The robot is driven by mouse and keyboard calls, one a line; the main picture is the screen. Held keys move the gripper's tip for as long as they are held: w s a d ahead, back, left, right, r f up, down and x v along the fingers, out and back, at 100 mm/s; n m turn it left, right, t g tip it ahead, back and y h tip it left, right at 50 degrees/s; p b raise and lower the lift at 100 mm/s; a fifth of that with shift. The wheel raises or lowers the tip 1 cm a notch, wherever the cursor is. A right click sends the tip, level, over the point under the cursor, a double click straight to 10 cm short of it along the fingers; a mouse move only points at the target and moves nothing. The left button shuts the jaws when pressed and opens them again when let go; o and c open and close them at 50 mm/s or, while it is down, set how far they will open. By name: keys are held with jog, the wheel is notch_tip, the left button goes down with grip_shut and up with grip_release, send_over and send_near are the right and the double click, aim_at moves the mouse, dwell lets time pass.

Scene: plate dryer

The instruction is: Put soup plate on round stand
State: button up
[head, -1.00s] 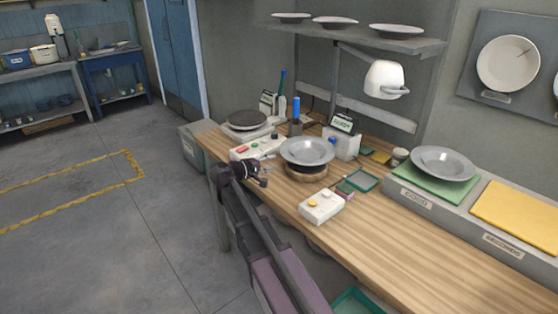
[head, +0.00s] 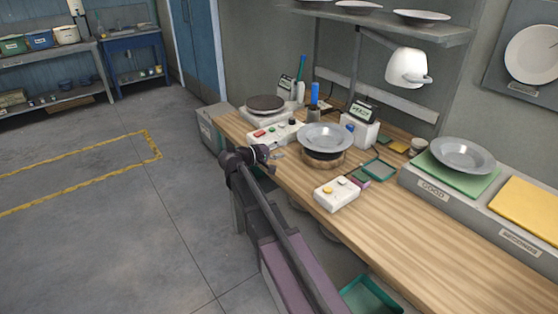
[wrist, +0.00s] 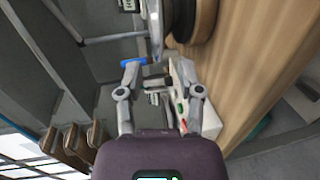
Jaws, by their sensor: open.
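A grey soup plate (head: 325,135) rests, looking level, on a round wooden stand (head: 323,160) on the workbench. In the wrist view, a grey plate edge (wrist: 157,28) and the round wooden stand (wrist: 205,20) show at the top, beyond the fingertips. A similar grey plate (head: 463,154) lies on the green mat at the right. My gripper (head: 274,155) is at the bench's front edge, left of the stand and apart from the plate. In the wrist view its fingers (wrist: 158,80) are spread, with no plate between them.
A white button box (head: 336,194) stands in front of the stand. A white panel with coloured buttons (head: 275,133) and a dark round hotplate (head: 265,103) are behind my gripper. A lamp (head: 407,67) hangs above. The wooden bench (head: 430,245) is clear at the front right.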

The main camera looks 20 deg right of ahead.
jog(key=s+f+g+y, duration=0.1)
jog(key=s+f+y, duration=0.1)
jog(key=s+f, duration=0.1)
jog(key=s+f+m+g+y, duration=0.1)
jog(key=s+f+y, duration=0.1)
jog(key=s+f, duration=0.1)
jog(key=s+f+m+g+y, duration=0.1)
jog(key=s+f+y, duration=0.1)
jog(key=s+f, duration=0.2)
jog(key=shift+s+d, duration=0.2)
jog(key=shift+s, duration=0.65)
jog(key=s+a+f+g+y, duration=0.1)
jog(key=s+a+f+y, duration=0.1)
jog(key=s+a+y, duration=0.2)
jog(key=s+a+f+m+g+y, duration=0.1)
jog(key=s+a+f+y, duration=0.2)
jog(key=s, duration=0.6)
jog(key=shift+a+f+m+y, duration=0.15)
jog(key=shift+a+m+y, duration=0.15)
jog(key=shift+a+y, duration=0.6)
